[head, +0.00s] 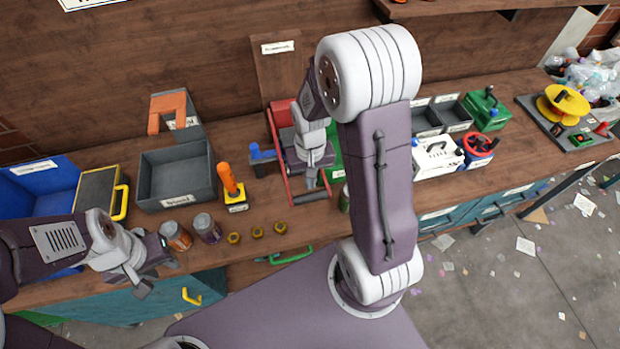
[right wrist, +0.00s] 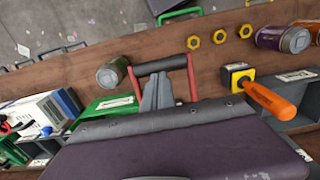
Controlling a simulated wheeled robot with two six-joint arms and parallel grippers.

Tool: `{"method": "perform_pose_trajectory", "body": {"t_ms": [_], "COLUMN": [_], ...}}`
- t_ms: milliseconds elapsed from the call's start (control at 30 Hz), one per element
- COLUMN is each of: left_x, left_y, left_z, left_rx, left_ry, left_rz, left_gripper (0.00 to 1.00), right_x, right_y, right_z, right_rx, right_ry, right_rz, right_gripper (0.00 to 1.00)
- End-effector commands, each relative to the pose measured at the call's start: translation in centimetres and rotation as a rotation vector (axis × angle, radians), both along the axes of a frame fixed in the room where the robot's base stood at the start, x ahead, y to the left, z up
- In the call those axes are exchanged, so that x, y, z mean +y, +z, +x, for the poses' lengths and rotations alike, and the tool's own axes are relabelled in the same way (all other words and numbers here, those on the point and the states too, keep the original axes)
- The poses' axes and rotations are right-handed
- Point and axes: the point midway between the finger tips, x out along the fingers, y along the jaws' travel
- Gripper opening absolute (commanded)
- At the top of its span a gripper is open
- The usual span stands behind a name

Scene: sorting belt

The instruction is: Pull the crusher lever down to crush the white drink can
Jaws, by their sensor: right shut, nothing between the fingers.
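The crusher lever has red side arms (head: 279,160) and a dark cross grip (head: 311,197); it slopes forward toward the bench's front. The right wrist view shows the same grip (right wrist: 161,66) between its red arms. My right gripper (head: 311,180) is shut and empty, its fingers just behind the grip; whether they touch it I cannot tell. Its grey fingers (right wrist: 158,90) lie between the arms in the right wrist view. The crusher's inside and the white can are hidden by my arm and gripper. My left gripper (head: 152,272) is open and empty at the bench's front left.
A greenish can (right wrist: 112,73) stands beside the lever. Several brass nuts (head: 257,233), two jars (head: 207,228) and an orange-handled switch (head: 230,180) stand left of the lever. A grey bin (head: 146,180) is further left. A white box (head: 437,155) stands right.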

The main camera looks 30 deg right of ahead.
Motion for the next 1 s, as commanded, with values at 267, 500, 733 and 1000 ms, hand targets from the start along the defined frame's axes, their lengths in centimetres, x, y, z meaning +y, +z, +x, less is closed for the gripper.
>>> {"method": "perform_pose_trajectory", "body": {"t_ms": [267, 500, 733, 1000], "left_x": [0.0, 0.0, 0.0, 0.0], "left_y": [-1.7, -1.5, -2.1, -3.6], "left_z": [0.0, 0.0, 0.0, 0.0], "left_rx": [0.000, 0.000, 0.000, 0.000], "left_ry": [0.000, 0.000, 0.000, 0.000], "left_rz": [0.000, 0.000, 0.000, 0.000], "left_gripper": [0.36, 0.36, 0.36, 0.36], "right_x": [0.0, 0.0, 0.0, 0.0], "right_y": [-2.1, -2.0, -2.7, -4.7], "right_z": [-0.2, -0.2, -0.1, 0.2], "right_rx": [0.001, 0.001, 0.001, 0.000], "right_ry": [0.000, 0.000, 0.000, 0.000], "right_rz": [0.000, 0.000, 0.000, 0.000], "right_gripper": [0.00, 0.00, 0.00, 0.00]}}
